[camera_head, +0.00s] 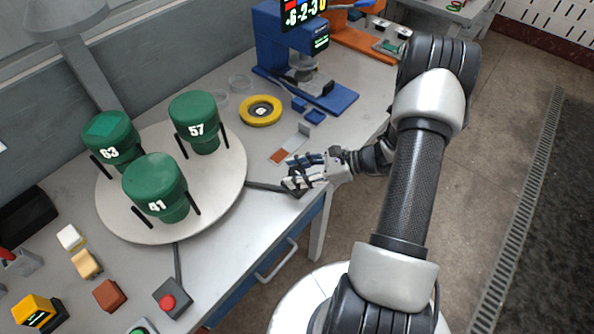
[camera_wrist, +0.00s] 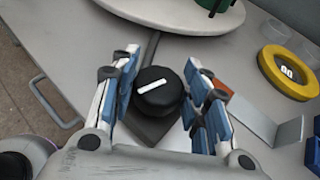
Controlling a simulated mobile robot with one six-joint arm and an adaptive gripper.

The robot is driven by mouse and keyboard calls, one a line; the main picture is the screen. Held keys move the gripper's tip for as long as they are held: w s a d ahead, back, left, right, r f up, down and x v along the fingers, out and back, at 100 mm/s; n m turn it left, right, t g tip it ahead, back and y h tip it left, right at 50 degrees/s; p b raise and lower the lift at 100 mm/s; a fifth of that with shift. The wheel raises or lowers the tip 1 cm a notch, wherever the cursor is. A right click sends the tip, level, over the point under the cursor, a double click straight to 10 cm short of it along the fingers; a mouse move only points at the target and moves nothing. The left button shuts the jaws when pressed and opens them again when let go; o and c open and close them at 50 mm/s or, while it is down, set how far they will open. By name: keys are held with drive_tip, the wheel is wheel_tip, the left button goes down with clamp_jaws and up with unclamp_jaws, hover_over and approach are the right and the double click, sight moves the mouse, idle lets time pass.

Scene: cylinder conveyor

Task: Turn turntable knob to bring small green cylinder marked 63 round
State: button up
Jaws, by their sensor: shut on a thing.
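The green cylinder marked 63 (camera_head: 112,138) stands at the far left of the round white turntable (camera_head: 222,185). Green cylinders marked 57 (camera_head: 195,122) and 41 (camera_head: 155,188) stand on it at the back right and the front. In the head view my gripper (camera_head: 293,176) is low at the table edge, right of the turntable. In the wrist view its fingers (camera_wrist: 163,72) are shut on the black knob (camera_wrist: 158,92), one on each side. The knob's white pointer bar slants up to the right. In the head view the fingers mostly hide the knob.
A yellow ring (camera_head: 260,110) and a blue machine (camera_head: 285,50) stand behind my gripper. A bent metal plate (camera_wrist: 250,110) lies right of the knob. A red button box (camera_head: 172,298) and small coloured blocks (camera_head: 110,295) are at the front left.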

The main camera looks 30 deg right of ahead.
drive_tip(key=n+g+y, duration=0.2)
drive_tip(key=n+g, duration=0.2)
drive_tip(key=shift+n+g+b, duration=0.3)
drive_tip(key=shift+g, duration=0.1)
drive_tip(key=shift+n+g, duration=0.4)
drive_tip(key=shift+g, duration=0.1)
idle(0.9)
drive_tip(key=o, duration=1)
drive_tip(key=v, duration=1.2)
drive_tip(key=shift+f, duration=0.2)
